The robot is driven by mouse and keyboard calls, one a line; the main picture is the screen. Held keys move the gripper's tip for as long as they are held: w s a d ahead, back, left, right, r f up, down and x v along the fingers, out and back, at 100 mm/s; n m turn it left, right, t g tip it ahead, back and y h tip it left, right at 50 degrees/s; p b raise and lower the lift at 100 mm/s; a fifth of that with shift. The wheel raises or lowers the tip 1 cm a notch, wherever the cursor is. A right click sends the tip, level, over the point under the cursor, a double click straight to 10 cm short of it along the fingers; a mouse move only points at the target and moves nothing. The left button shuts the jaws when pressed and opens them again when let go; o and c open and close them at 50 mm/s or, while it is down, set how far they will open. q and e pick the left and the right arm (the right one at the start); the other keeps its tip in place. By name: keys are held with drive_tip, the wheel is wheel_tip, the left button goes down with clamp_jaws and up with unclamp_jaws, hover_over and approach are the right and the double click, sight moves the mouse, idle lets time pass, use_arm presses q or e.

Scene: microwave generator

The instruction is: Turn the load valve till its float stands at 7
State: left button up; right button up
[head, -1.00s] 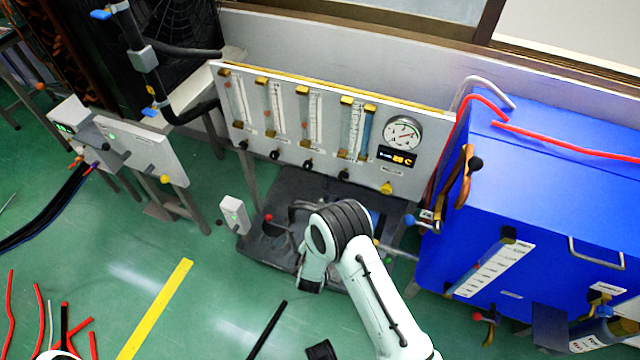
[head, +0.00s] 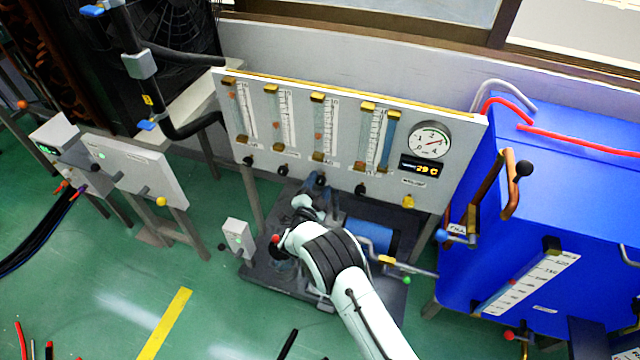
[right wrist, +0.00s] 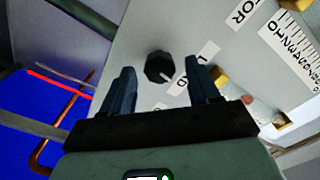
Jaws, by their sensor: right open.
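In the right wrist view a black knob (right wrist: 158,67) with a pale pointer mark stands on the grey panel. A finger partly hides its label (right wrist: 207,52); an L and a D are legible, so it looks like the load valve. My right gripper (right wrist: 160,85) is open, one finger on each side of the knob in the picture; contact cannot be told. A reddish float (right wrist: 247,99) shows beyond the right finger; its reading is not legible. In the head view my right gripper (head: 318,192) is at the panel's lower edge, by the third knob (head: 320,180). My left gripper is not in view.
The upright panel (head: 340,88) carries several flow tubes, a round gauge (head: 429,139) and a yellow knob (head: 408,201). A blue tank (head: 570,230) with a copper pipe (head: 487,190) stands to the right.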

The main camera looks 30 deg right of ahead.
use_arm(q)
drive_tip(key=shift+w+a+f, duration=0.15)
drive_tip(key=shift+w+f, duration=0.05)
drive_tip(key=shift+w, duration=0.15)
use_arm(e)
drive_tip(key=shift+x, duration=0.9)
drive_tip(key=shift+a, duration=0.1)
drive_tip(key=c, duration=1.1)
drive_tip(key=shift+o, duration=0.3)
drive_tip(key=shift+n, duration=0.4)
drive_tip(key=n, duration=0.3)
drive_tip(key=shift+n+b, duration=0.3)
drive_tip(key=shift+b, duration=0.05)
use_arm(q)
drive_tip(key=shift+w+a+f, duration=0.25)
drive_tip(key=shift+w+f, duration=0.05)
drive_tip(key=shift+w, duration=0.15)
use_arm(e)
drive_tip(key=shift+w+r+n, duration=0.1)
drive_tip(key=shift+r+n, duration=0.05)
drive_tip(key=shift+n, duration=2.05)
